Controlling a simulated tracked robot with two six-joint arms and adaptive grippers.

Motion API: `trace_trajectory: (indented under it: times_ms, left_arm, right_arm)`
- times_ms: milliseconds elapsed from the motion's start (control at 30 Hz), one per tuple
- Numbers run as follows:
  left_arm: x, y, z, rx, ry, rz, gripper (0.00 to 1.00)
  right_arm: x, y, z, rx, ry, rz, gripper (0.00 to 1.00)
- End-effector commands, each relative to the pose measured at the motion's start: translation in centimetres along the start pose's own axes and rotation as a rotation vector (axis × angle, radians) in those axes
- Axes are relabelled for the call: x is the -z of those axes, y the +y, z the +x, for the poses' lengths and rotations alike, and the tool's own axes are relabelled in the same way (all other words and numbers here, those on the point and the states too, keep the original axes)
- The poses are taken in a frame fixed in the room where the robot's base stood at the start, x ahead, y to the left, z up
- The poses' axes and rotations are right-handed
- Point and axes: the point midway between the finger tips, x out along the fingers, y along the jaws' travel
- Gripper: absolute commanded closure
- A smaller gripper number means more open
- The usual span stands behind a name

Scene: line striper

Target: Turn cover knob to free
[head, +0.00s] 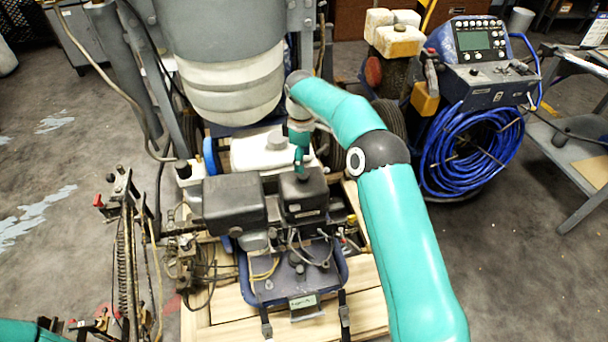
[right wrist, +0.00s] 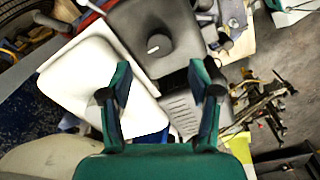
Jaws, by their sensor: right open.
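The dark cover (head: 303,200) sits on top of the engine, beside a larger black box (head: 235,203). In the right wrist view a round knob (right wrist: 158,44) with a light mark across it stands on the dark grey cover (right wrist: 180,62). My right gripper (head: 301,162) reaches down over the cover from behind. In its wrist view the gripper (right wrist: 160,92) is open and empty, its fingers wide apart, with the knob beyond the tips and apart from them. In the head view the knob is hard to make out. Part of my left arm shows at the bottom left corner; its fingers are not clear.
A white tank (head: 250,152) stands behind the cover and also shows in the wrist view (right wrist: 95,75). Hoses and a spring rod (head: 125,250) stand at left. A sprayer with coiled blue hose (head: 470,150) stands at right. Wooden pallet boards (head: 368,305) lie below.

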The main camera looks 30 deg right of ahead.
Motion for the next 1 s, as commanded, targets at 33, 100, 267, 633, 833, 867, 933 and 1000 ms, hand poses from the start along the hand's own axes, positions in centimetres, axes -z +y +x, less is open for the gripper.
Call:
trace_trajectory:
  times_ms: [33,100,267,633,833,867,933,1000]
  left_arm:
    - [0.0,-0.1,0.1,0.000,0.000,0.000,0.60]
    - [0.0,0.0,0.1,0.000,0.000,0.000,0.60]
    - [0.0,0.0,0.1,0.000,0.000,0.000,0.60]
    - [0.0,0.0,0.1,0.000,0.000,0.000,0.60]
    - [0.0,0.0,0.1,0.000,0.000,0.000,0.60]
    - [0.0,0.0,0.1,0.000,0.000,0.000,0.60]
    - [0.0,0.0,0.1,0.000,0.000,0.000,0.60]
    - [0.0,0.0,0.1,0.000,0.000,0.000,0.60]
  right_arm:
    - [-0.1,-0.1,1.3,0.004,-0.003,-0.001,0.38]
    - [0.0,-0.1,2.6,0.003,-0.002,0.000,0.38]
    - [-0.1,-0.1,5.0,0.003,-0.001,0.001,0.38]
    - [0.0,0.0,6.6,0.000,0.001,0.001,0.38]
    - [-0.1,0.0,6.6,0.000,0.001,0.002,0.50]
    - [-0.1,0.0,6.6,0.000,0.001,0.002,0.55]
    - [-0.1,0.0,6.6,0.000,0.001,0.002,0.67]
    - [-0.1,0.0,6.6,0.000,0.001,0.002,0.78]
